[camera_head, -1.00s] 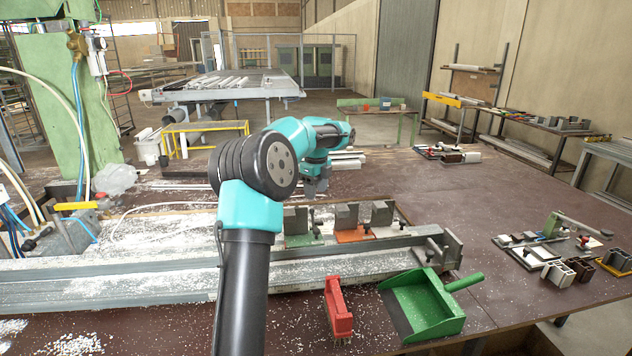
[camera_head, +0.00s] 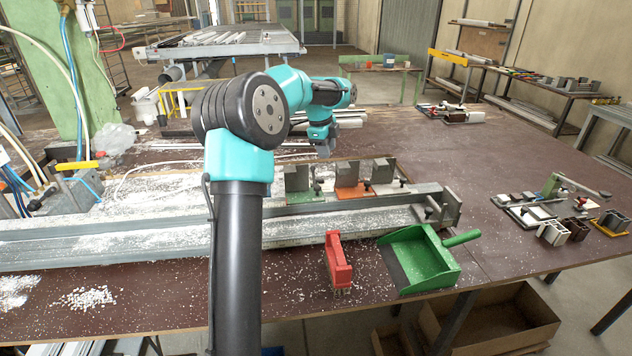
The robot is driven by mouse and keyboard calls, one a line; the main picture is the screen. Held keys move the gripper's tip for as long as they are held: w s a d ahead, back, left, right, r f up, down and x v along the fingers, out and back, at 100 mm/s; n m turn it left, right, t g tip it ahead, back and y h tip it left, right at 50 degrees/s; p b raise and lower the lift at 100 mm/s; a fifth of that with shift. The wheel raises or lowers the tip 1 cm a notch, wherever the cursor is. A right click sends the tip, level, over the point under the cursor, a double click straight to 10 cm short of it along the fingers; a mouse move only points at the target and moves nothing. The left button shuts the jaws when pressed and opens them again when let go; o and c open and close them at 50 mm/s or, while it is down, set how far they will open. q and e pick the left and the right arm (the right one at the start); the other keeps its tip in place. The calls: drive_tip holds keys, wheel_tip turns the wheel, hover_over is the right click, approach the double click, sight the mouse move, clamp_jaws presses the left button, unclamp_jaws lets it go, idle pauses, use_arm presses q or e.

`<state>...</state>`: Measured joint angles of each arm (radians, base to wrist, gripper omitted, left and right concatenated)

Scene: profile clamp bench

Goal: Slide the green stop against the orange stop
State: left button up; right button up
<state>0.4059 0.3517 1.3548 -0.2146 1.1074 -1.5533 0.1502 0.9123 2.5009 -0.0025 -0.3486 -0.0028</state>
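The green stop (camera_head: 298,181) is a grey block on a green base, upright on the rail behind the long metal profile. The orange stop (camera_head: 347,175) is a similar block on an orange base, just right of the green one with a gap between them. My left gripper (camera_head: 323,149) points down behind the two stops, between them in the picture and apart from both. Its fingers are small and dark, so I cannot tell whether it is open. My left arm crosses the profile and hides part of the rail left of the green stop. My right gripper is out of view.
A third grey stop (camera_head: 383,170) stands right of the orange one. A long metal profile (camera_head: 110,243) with white chips lies in front. A red brush (camera_head: 337,262) and green dustpan (camera_head: 425,260) lie near the front edge.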

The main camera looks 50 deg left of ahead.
use_arm(q)
drive_tip(key=d+f+n+t, duration=0.4)
drive_tip(key=n, duration=0.1)
drive_tip(key=n+t+y, duration=0.5)
drive_tip(key=n+y, duration=0.3)
drive_tip(key=n, duration=0.7)
approach(317, 187)
drive_tip(key=v, duration=0.8)
drive_tip(key=shift+w+d+r+g, duration=0.1)
drive_tip(key=shift+w+r+g, duration=0.05)
drive_tip(key=shift+w+g, duration=0.15)
drive_tip(key=x, duration=1.7)
drive_tip(key=shift+w+a, duration=0.2)
clamp_jaws()
